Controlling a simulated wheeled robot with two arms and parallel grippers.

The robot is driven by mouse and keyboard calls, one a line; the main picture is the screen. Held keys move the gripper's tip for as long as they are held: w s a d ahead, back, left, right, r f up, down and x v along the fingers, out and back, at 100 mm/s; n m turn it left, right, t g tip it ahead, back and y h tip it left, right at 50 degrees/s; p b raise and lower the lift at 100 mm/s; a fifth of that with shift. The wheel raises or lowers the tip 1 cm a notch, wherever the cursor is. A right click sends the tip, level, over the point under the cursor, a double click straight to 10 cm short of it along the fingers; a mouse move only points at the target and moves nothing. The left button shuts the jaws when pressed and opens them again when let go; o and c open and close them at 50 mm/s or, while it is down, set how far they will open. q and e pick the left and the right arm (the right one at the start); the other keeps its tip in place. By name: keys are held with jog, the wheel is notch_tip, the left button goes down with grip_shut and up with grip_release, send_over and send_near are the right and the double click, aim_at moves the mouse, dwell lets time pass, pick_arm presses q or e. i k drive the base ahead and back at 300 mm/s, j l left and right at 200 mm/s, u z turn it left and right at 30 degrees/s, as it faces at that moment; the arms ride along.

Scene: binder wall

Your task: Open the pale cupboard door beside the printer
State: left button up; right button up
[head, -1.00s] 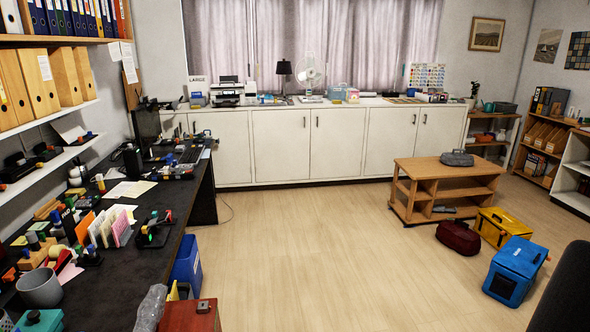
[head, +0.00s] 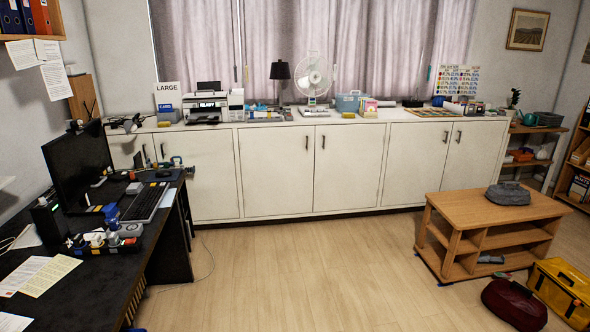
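A long row of pale cupboards stands under the window, with a pale door (head: 200,175) directly below the printer (head: 206,106). This door's handle (head: 162,150) is near its left edge. To its right are another pale door (head: 277,172), with a dark handle (head: 307,142) at its upper right, and a further door (head: 347,168) with a handle (head: 322,141) at its upper left. All these doors look shut. Neither of my grippers is in the head view.
A black desk (head: 110,260) with a monitor (head: 75,165) and keyboard (head: 147,203) stands on the left. A wooden trolley (head: 480,225), a dark red bag (head: 514,305) and a yellow box (head: 562,290) are on the right. The wooden floor (head: 310,265) between is clear.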

aim_at(278, 163)
jog(key=i, duration=3.35)
jog(key=i+j, duration=0.1)
jog(key=i, duration=1.55)
jog(key=i+z, duration=0.35)
jog(key=i, duration=0.15)
